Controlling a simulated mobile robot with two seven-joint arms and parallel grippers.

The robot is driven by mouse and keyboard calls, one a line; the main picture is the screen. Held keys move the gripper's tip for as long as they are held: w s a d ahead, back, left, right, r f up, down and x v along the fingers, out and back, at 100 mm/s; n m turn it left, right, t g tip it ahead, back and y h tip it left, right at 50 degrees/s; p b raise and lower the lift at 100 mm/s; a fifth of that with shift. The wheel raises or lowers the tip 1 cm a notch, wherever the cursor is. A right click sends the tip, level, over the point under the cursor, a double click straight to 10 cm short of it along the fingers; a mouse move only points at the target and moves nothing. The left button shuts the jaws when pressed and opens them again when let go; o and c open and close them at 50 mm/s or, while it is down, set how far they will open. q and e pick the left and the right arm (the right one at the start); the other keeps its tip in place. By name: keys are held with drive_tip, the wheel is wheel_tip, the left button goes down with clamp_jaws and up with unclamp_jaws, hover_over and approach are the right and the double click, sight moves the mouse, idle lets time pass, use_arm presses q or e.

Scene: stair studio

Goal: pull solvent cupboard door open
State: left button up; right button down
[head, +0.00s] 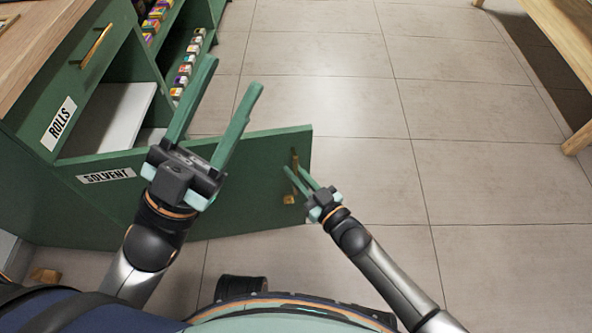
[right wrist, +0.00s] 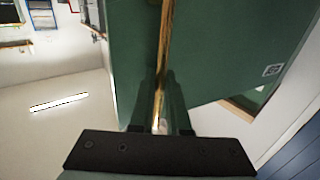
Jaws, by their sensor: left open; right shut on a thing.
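The green solvent cupboard door (head: 258,168) stands swung out from the cabinet over the floor. Its "SOLVENT" label (head: 106,176) is at the left. A brass bar handle (head: 294,157) is upright near the door's free right edge. My right gripper (head: 296,173) is shut on this handle. In the right wrist view the handle (right wrist: 164,40) runs between the fingers, against the green door (right wrist: 220,60). My left gripper (head: 233,75) is open and empty, with its fingers spread above the door and in front of the cabinet.
The green cabinet has a "ROLLS" label (head: 59,123), a brass drawer handle (head: 96,46) and a wooden top (head: 40,40). Small colourful boxes (head: 186,66) stand on shelves behind. A wooden table (head: 560,40) is at the upper right. The tiled floor (head: 400,170) between is clear.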

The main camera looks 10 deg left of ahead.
idle(0.3)
drive_tip(key=c, duration=0.9)
unclamp_jaws()
drive_tip(key=shift+s, duration=0.1)
